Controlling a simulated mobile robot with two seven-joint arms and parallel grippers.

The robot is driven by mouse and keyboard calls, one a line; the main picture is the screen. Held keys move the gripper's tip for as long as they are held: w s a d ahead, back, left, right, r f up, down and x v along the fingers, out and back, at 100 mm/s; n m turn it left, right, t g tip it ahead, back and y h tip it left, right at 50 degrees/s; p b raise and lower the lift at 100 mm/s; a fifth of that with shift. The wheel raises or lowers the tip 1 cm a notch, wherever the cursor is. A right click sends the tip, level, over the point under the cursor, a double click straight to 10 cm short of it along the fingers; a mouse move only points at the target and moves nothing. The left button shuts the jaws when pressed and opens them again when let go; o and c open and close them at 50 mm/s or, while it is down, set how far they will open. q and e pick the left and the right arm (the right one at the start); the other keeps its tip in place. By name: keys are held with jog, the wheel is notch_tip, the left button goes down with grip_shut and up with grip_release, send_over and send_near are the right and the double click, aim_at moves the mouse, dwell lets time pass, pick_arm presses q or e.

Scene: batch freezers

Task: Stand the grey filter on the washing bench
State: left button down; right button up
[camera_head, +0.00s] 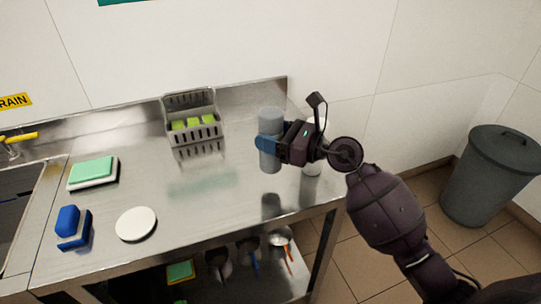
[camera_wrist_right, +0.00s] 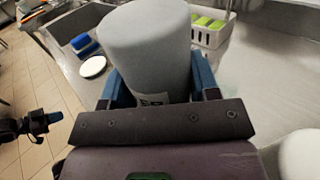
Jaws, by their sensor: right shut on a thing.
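The grey filter (camera_head: 270,117) is a plain upright cylinder over the right end of the steel washing bench (camera_head: 185,215). My right gripper (camera_head: 268,143) is shut around its middle, with blue fingers on either side. The filter looks held a little above the bench top, but the exact gap is hard to judge. In the right wrist view the filter (camera_wrist_right: 150,45) fills the space between the fingers, with part of a dark label low on its side. What looks like my left gripper (camera_wrist_right: 38,120) shows small at the left edge there; its opening is unclear.
A grey basket (camera_head: 192,139) with green sponges stands at the bench's back. A white cylinder (camera_head: 312,167) is partly hidden behind my right gripper. The bench middle is clear.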

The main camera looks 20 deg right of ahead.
notch_tip(320, 180, down, 5)
jog(key=shift+f+b, duration=0.1)
jog(key=shift+b, duration=0.65)
jog(key=shift+f, duration=0.1)
jog(key=shift+f, duration=0.2)
jog(key=o, duration=1.1)
